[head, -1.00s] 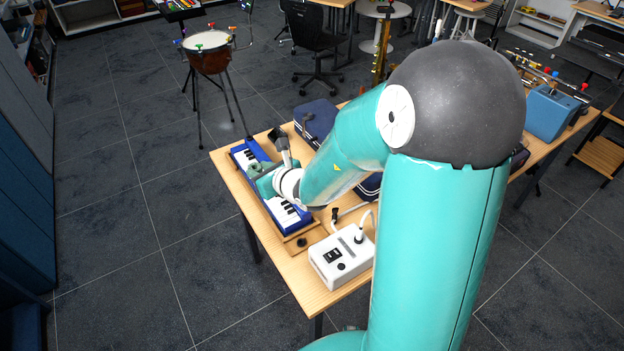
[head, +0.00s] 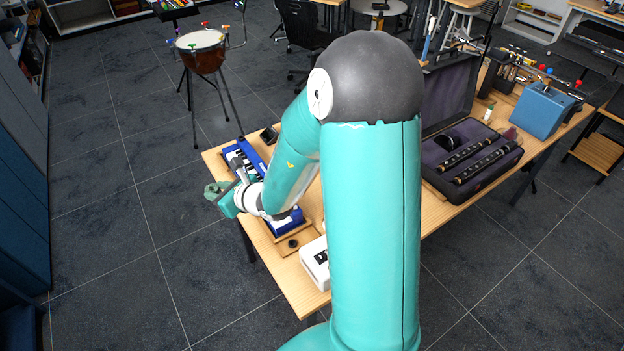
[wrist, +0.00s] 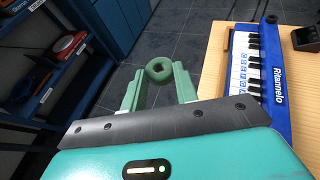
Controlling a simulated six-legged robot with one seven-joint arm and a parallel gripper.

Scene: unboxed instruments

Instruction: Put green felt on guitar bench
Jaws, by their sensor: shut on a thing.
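The green felt shows in the wrist view as a rolled, ring-shaped green piece (wrist: 158,70) between my fingertips. In the head view the felt (head: 213,188) is at the end of my arm. My gripper (wrist: 159,78) is shut on it. In the head view my gripper (head: 222,196) is just off the left edge of the wooden table, beside the blue keyboard and above the floor. I cannot make out a guitar bench for certain in either view.
The blue keyboard (wrist: 246,75) lies on the wooden table (head: 285,270). A white box (head: 315,262) is partly hidden by my arm. An open instrument case (head: 470,165) and a blue box (head: 541,111) are further right. A drum (head: 202,50) stands behind; floor at left is clear.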

